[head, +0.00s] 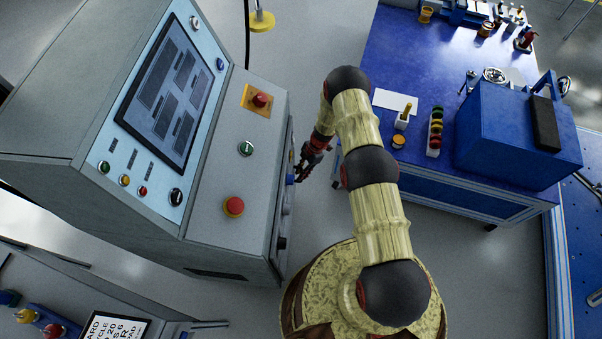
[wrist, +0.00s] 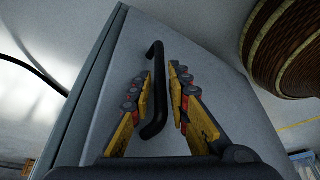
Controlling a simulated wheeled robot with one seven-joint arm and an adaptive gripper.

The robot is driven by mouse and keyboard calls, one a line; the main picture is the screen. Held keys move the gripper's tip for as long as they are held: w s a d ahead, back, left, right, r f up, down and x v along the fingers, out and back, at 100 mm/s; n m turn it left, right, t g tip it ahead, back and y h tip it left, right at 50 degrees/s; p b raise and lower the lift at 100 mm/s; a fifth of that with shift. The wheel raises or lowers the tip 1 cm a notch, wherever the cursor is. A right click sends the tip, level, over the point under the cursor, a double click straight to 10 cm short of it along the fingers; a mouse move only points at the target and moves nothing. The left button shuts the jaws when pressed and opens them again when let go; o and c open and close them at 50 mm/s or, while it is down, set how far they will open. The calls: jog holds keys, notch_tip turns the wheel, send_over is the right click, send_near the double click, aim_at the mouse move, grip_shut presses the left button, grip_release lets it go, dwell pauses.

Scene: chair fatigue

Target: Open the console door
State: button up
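The grey console (head: 215,150) stands on the left in the head view. Its door (wrist: 205,35) fills the middle of the wrist view as a flat grey panel with a black bar handle (wrist: 160,90). My gripper (head: 306,166) is beside the console's right side in the head view, where the handle cannot be made out. In the wrist view my gripper (wrist: 162,70) is open, its yellow fingers apart with the handle between them. I cannot tell whether either finger touches it. The door looks closed, with a dark seam along its left edge.
A blue workbench (head: 420,60) with a blue box (head: 515,135) and small items stands right of my arm. The console top carries a screen (head: 165,90) and a red button (head: 234,207). Another unit with a sign (head: 115,326) is at lower left. Grey floor lies between console and bench.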

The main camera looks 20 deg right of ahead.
jog(key=shift+c, duration=0.9)
grip_shut()
